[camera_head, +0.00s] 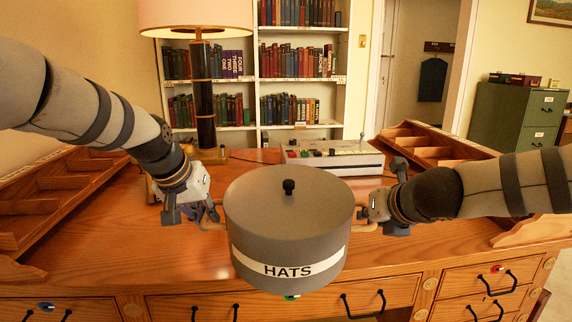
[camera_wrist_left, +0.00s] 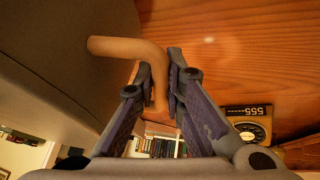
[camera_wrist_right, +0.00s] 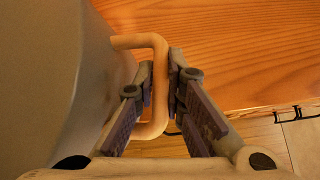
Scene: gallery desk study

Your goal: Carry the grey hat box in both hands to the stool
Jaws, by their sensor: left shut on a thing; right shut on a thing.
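The grey hat box (camera_head: 288,215) is round, with a black knob on its lid and a white band reading HATS. It is upright, in front of me over the desk's front edge. My left gripper (camera_head: 212,212) is shut on the tan side handle, which shows in the left wrist view (camera_wrist_left: 135,50). My right gripper (camera_head: 368,226) is shut on the opposite handle, which shows in the right wrist view (camera_wrist_right: 160,85). The box hides the desk behind it, so I cannot tell its exact height. No stool is in view.
The wooden desk (camera_head: 400,255) spreads beneath, with drawers along its front. Slotted wooden trays stand at its left (camera_head: 65,195) and right (camera_head: 430,145). A lamp (camera_head: 204,90) and a button console (camera_head: 330,158) stand behind the box. A green filing cabinet (camera_head: 512,112) is at the back right.

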